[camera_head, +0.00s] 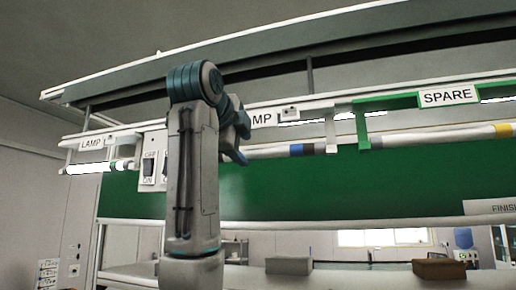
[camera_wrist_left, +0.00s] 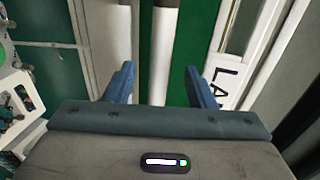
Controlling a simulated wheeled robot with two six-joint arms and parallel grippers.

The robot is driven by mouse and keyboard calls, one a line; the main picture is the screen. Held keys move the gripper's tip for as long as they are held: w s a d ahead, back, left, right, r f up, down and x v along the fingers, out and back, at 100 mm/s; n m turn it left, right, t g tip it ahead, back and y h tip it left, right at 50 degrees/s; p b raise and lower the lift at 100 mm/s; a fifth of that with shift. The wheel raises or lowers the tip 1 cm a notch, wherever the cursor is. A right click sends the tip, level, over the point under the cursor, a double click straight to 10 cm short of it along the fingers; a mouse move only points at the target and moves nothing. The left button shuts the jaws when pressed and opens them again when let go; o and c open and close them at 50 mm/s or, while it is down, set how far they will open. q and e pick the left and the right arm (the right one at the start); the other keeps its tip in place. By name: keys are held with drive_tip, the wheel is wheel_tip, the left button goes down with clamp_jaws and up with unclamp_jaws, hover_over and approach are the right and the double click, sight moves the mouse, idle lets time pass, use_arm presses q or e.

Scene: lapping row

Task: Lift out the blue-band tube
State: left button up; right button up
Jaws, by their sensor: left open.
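The blue-band tube (camera_head: 270,152) is a white tube lying roughly level in front of the green panel (camera_head: 330,195), with a blue band (camera_head: 296,150) right of my arm. Its left part is hidden behind my left gripper (camera_head: 240,152), which is at the tube. In the left wrist view a white tube (camera_wrist_left: 163,45) runs up the picture between the open blue fingers of my left gripper (camera_wrist_left: 162,88). The fingers stand apart from it to each side, and the band does not show there. How deep the tube sits between the fingers I cannot tell.
A lit tube (camera_head: 88,168) with a green band hangs at the left by an ON/OFF switch (camera_head: 147,170). A yellow-band tube (camera_head: 503,130) is at the far right. A green SPARE bracket (camera_head: 362,125) stands right of the blue band. A long rail runs above.

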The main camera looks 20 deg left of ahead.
sight(246, 151)
use_arm(q)
drive_tip(key=p+x, duration=0.3)
drive_tip(key=x, duration=0.1)
drive_tip(key=shift+w+a+p, duration=0.15)
drive_tip(key=shift+w+p, duration=0.2)
drive_tip(key=shift+w+f, duration=0.2)
drive_tip(key=shift+w, duration=0.1)
drive_tip(key=shift+s+r, duration=0.1)
drive_tip(key=shift+s, duration=0.1)
drive_tip(key=c, duration=0.9)
clamp_jaws()
drive_tip(key=shift+w, duration=0.1)
